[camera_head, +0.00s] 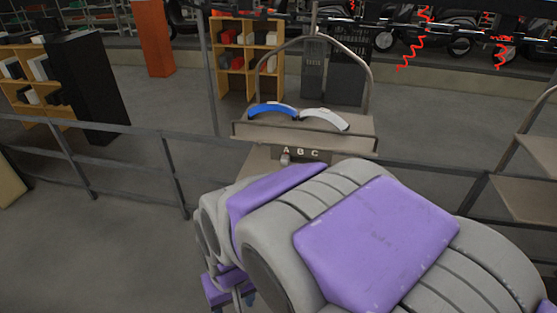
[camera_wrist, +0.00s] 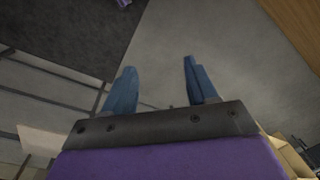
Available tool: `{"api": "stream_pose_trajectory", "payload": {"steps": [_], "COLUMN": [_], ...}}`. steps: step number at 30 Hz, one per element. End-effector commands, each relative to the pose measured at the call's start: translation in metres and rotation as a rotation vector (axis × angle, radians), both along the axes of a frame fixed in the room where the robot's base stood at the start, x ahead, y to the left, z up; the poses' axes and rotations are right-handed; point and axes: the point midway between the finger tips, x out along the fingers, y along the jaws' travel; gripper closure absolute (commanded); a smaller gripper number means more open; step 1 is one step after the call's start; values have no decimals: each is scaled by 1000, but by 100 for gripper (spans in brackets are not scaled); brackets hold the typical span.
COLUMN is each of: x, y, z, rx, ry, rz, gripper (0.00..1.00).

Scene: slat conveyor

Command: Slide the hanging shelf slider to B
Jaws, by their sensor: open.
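The hanging shelf (camera_head: 250,131) is in the upper middle of the head view, hung from a bent metal frame. Below its tray is a dark panel (camera_head: 318,156) with the letters A, B and C. A small pale slider knob (camera_head: 285,160) sits at the panel's left end, under the letter A. My gripper (camera_wrist: 159,66) is open and empty in the wrist view, its two blue fingers apart over grey floor. In the head view my purple and grey arm fills the lower right, and the gripper is mostly hidden below it. The slider does not show in the wrist view.
A blue curved piece (camera_head: 272,110) and a white one (camera_head: 325,118) lie on the shelf tray. A metal railing (camera_head: 130,129) crosses at left. Wooden shelves (camera_head: 250,50) and an orange pillar (camera_head: 155,38) stand behind. Another tray (camera_head: 535,195) is at right.

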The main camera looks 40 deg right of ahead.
Motion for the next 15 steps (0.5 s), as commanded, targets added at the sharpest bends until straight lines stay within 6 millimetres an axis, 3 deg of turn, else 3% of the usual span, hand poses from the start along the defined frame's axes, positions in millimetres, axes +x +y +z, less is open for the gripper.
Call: {"api": "stream_pose_trajectory", "payload": {"steps": [8,15], "x": [97,175], "y": [-1,-33], "z": [-25,-56], "rx": [26,-24], "ry": [-173,-366], "rz": [-226,-466], "gripper": [43,43]}}
